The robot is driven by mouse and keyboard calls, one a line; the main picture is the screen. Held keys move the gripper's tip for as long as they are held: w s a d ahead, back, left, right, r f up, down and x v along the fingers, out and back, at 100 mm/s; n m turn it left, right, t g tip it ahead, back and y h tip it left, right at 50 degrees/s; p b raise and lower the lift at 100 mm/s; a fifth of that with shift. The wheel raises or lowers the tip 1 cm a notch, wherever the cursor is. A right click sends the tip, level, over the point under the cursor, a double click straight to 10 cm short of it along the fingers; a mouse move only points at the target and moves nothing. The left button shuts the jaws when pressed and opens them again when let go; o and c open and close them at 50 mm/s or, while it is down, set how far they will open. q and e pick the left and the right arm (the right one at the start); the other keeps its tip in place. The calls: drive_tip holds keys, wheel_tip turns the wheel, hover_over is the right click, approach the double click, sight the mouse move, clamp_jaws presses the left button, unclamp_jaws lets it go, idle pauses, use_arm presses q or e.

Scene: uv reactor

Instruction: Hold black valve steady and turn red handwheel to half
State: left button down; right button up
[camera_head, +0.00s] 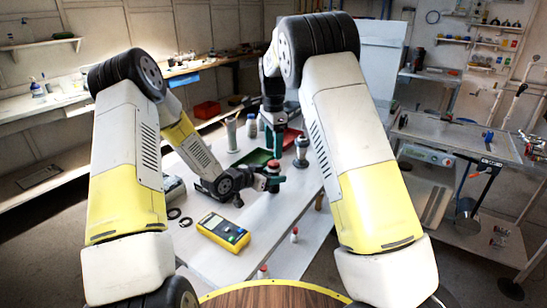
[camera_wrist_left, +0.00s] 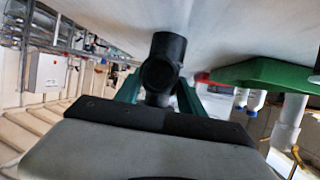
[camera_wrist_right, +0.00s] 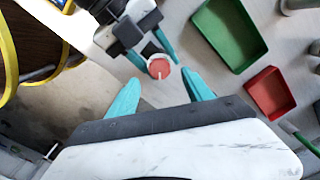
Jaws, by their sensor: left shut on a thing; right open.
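The black valve (camera_wrist_left: 163,68) is a dark pipe-like piece between the teal fingers of my left gripper (camera_wrist_left: 158,88), which is shut on it. In the head view my left gripper (camera_head: 271,183) is just above the white table. The red handwheel (camera_wrist_right: 159,68) is a small round cap with a white mark, beside the left gripper's fingers in the right wrist view. It also shows in the head view (camera_head: 273,165). My right gripper (camera_head: 274,150) points down above the handwheel. Its fingers (camera_wrist_right: 162,77) are open and apart, with the handwheel seen between and beyond their tips.
A green tray (camera_wrist_right: 228,35) and a red tray (camera_wrist_right: 270,92) lie close by on the table. Several bottles stand behind (camera_head: 252,125). A yellow multimeter (camera_head: 223,231) lies on the table's front part. The white tabletop (camera_head: 270,225) is mostly clear near it.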

sight(274, 162)
wheel_tip(274, 162, up, 7)
idle(0.3)
use_arm(q)
drive_tip(key=c, duration=0.6)
unclamp_jaws()
